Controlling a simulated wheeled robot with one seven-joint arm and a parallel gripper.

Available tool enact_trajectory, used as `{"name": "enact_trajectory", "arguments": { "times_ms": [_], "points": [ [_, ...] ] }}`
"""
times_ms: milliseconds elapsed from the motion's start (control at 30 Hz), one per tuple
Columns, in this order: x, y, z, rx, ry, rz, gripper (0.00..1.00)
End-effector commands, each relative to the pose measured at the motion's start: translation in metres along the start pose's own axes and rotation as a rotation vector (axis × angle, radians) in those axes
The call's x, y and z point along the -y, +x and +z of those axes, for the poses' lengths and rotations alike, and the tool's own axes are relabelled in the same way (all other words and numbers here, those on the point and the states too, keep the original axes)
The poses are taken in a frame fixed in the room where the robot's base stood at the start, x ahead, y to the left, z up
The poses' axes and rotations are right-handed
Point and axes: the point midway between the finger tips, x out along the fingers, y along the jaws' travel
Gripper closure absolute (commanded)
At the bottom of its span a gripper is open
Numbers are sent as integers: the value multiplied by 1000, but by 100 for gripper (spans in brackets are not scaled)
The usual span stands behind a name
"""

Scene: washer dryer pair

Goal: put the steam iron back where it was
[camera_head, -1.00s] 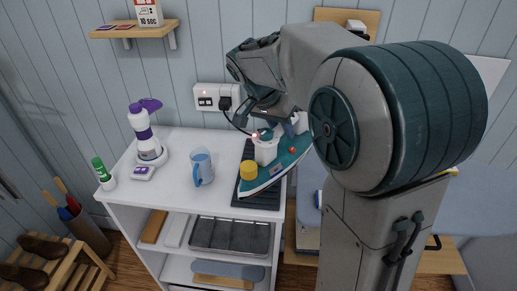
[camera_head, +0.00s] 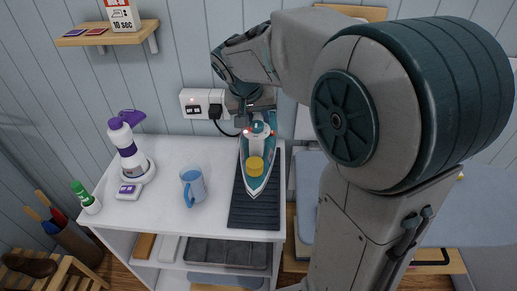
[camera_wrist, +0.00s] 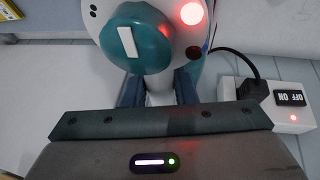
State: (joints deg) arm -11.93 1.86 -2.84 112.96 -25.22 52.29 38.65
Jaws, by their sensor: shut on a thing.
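The steam iron (camera_head: 257,160) is teal and white with a yellow cap on top. In the head view it is over the dark ribbed mat (camera_head: 254,212) at the right end of the white shelf top, its tip toward the front. I cannot tell whether it touches the mat. My gripper (camera_head: 245,120) is shut on the iron at its rear, partly hidden by the iron. In the wrist view the iron's round teal dial and red light (camera_wrist: 145,40) are close in front of my gripper (camera_wrist: 158,88).
A blue measuring jug (camera_head: 193,186) stands left of the mat. A purple and white bottle (camera_head: 130,150) and a green-capped bottle (camera_head: 85,197) stand farther left. A wall socket (camera_head: 201,104) with a plug and black cord is behind the mat.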

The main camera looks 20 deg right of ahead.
Motion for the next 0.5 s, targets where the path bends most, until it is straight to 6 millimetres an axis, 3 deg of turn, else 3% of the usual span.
{"name": "enact_trajectory", "arguments": {
  "times_ms": [200, 500],
  "points": [
    [8, 32, 14, 1, -4, 0, 100],
    [13, 51, 21, -1, -4, -1, 100]
  ]
}}
